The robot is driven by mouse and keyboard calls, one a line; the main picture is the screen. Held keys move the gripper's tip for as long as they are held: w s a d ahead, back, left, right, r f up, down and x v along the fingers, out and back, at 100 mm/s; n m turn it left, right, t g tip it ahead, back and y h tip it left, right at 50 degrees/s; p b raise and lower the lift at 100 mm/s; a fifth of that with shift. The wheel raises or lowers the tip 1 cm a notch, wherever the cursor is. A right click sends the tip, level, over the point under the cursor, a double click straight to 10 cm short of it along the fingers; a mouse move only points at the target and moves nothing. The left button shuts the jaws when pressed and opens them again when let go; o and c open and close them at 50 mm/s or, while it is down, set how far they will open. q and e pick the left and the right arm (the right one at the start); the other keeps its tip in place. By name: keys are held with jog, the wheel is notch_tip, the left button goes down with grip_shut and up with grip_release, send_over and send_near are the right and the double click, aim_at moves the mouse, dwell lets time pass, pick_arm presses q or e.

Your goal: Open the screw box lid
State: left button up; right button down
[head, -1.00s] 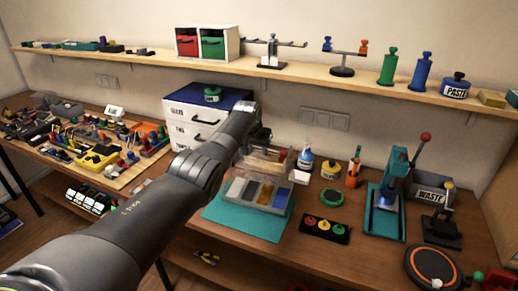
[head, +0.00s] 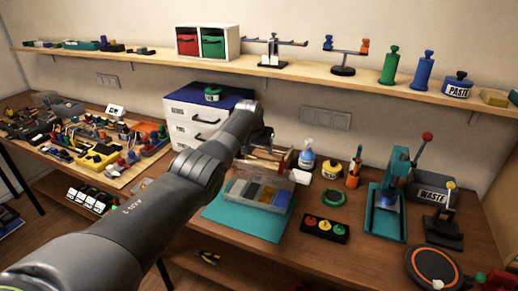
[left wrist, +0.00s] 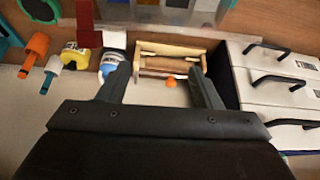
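The screw box (head: 258,190) sits on a teal mat (head: 222,214) on the bench, with several coloured compartments. Its clear lid seems to lie flat over them, though the see-through plastic makes this hard to tell. Part of the box shows at the top edge of the left wrist view (left wrist: 165,14). My left gripper (left wrist: 156,72) is open and empty, its two fingers apart. In the head view it is mostly hidden by my wrist, above and behind the box. My right gripper is not in view.
A wooden tool carrier (head: 280,158) stands behind the box, and white drawers (head: 190,125) stand behind my arm. A blue-and-white bottle (head: 307,158), a yellow jar (head: 331,169) and a three-button panel (head: 325,227) are to the right.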

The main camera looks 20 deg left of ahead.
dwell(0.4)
pick_arm(q)
jog(key=shift+p+v, duration=0.5)
jog(key=shift+v, duration=0.8)
jog(key=b+v, duration=0.3)
jog(key=v, duration=1.1)
jog(key=shift+s+r+b, duration=0.2)
jog(key=shift+r+b, duration=0.15)
